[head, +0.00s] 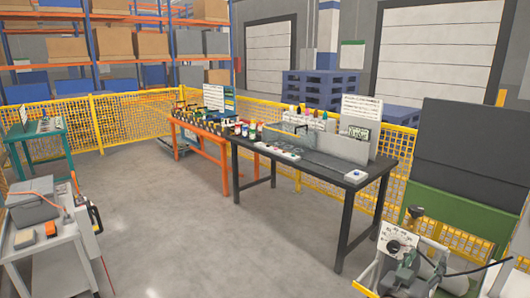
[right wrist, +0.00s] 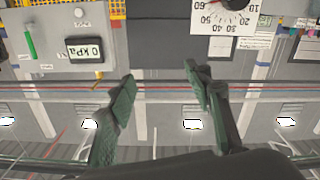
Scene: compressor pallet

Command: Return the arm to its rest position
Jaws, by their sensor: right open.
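My right gripper (right wrist: 161,78) shows in the right wrist view with its two dark green fingers spread apart and nothing between them. That view is upside down, with ceiling lights near its lower edge. A white dial face (right wrist: 222,18) with numbers lies beyond the fingers at upper right, and a 0 kPa display (right wrist: 85,50) lies at upper left. My left gripper is not in view.
A black workbench (head: 330,163) with small parts stands at centre right, with an orange bench (head: 197,137) behind it. A grey cart (head: 60,249) is at lower left and a teal table (head: 36,134) beyond it. Yellow fencing (head: 130,118) runs behind. The floor between is clear.

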